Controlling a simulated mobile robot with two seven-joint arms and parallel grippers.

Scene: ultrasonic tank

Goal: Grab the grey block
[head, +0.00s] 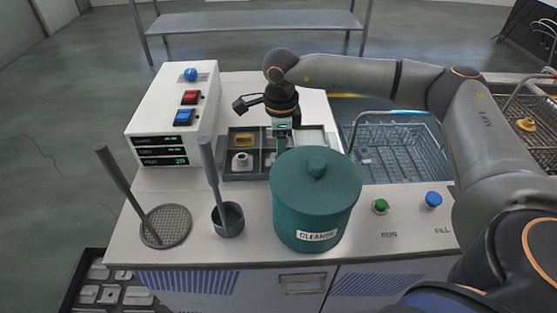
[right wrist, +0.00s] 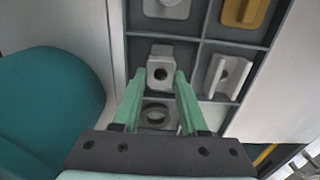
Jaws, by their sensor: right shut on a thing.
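The grey block (right wrist: 160,70), a small light-grey piece with a dark round hole, is between the green fingertips of my right gripper (right wrist: 160,80) in the right wrist view. The gripper is shut on it, low in a compartment of the dark grey divided tray (right wrist: 190,36). In the head view my right gripper (head: 282,135) reaches down into the tray (head: 228,165) behind the teal canister. The block is hidden there. My left gripper is not in view.
Other compartments hold a yellow block (right wrist: 243,12), a slotted grey piece (right wrist: 228,75) and a ring (right wrist: 157,115). A white control box (head: 170,115) is left, a basket (head: 395,148) right.

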